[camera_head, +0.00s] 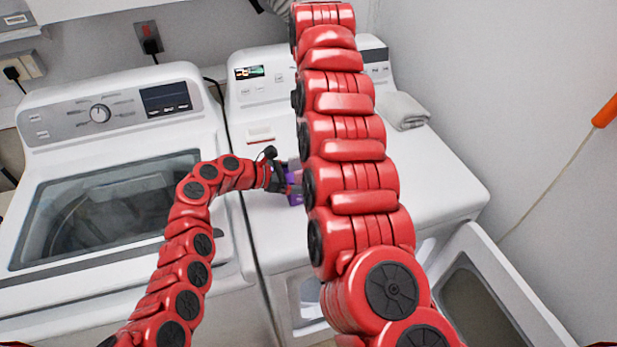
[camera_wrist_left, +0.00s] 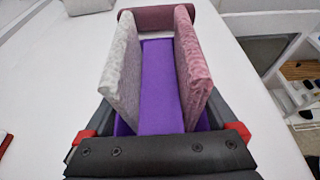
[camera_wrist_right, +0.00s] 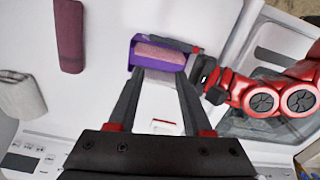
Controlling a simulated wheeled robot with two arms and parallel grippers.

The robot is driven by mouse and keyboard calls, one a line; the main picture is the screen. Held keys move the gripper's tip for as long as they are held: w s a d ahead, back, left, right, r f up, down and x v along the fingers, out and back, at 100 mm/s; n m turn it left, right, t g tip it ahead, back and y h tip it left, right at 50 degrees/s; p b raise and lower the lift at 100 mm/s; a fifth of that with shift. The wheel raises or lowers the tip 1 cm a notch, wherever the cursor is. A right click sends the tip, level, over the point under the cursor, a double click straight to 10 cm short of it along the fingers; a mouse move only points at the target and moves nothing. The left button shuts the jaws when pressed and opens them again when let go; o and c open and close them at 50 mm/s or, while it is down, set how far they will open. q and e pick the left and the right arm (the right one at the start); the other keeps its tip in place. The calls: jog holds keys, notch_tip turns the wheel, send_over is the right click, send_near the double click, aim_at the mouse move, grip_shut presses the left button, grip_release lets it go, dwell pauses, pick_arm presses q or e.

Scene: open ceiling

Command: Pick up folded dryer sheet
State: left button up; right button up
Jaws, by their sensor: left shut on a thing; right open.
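My left gripper (camera_head: 283,181) is shut on a purple box (camera_wrist_left: 158,85), with fingers along its sides, above the white dryer top (camera_head: 420,165). In the left wrist view a whitish slab (camera_wrist_left: 122,65) and a pink slab (camera_wrist_left: 192,65) stand up at the box's sides. The right wrist view shows pink material (camera_wrist_right: 160,54) in the purple box. A dark pink folded sheet (camera_wrist_right: 69,35) lies flat on the dryer, apart from both grippers. My right gripper (camera_wrist_right: 160,74) is open and empty, its fingertips close to the box; in the head view my arm hides it.
A grey folded towel (camera_head: 403,110) lies at the dryer's back right. A washer (camera_head: 110,170) with a glass lid stands to the left. The dryer door (camera_head: 495,300) hangs open at the front.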

aim_at(301, 170)
jog(key=n, duration=0.2)
jog(key=a+n+h, duration=0.1)
jog(key=n, duration=0.1)
jog(key=shift+s+a+f, duration=0.1)
jog(key=shift+s+f, duration=0.05)
jog(key=shift+s, duration=0.1)
jog(key=n, duration=0.1)
jog(key=a+n+h, duration=0.1)
jog(key=n, duration=0.3)
jog(key=shift+s+a, duration=0.25)
jog(key=shift+a, duration=0.1)
notch_tip(301, 170, down, 5)
jog(key=n+h, duration=0.1)
jog(key=n, duration=0.2)
jog(key=n+t+h, duration=0.1)
jog(key=n, duration=0.3)
jog(key=shift+d+f+n, duration=0.15)
jog(key=shift+f+n, duration=0.05)
jog(key=shift+n, duration=0.1)
jog(key=shift+w+d+x, duration=0.15)
jog(key=shift+d+x, duration=0.05)
jog(key=shift+x, duration=1.1)
jog(key=shift+w+d+x, duration=0.15)
jog(key=shift+d+x, duration=0.05)
jog(key=shift+x, duration=1.15)
jog(key=shift+r, duration=0.25)
jog(key=shift+f, duration=0.3)
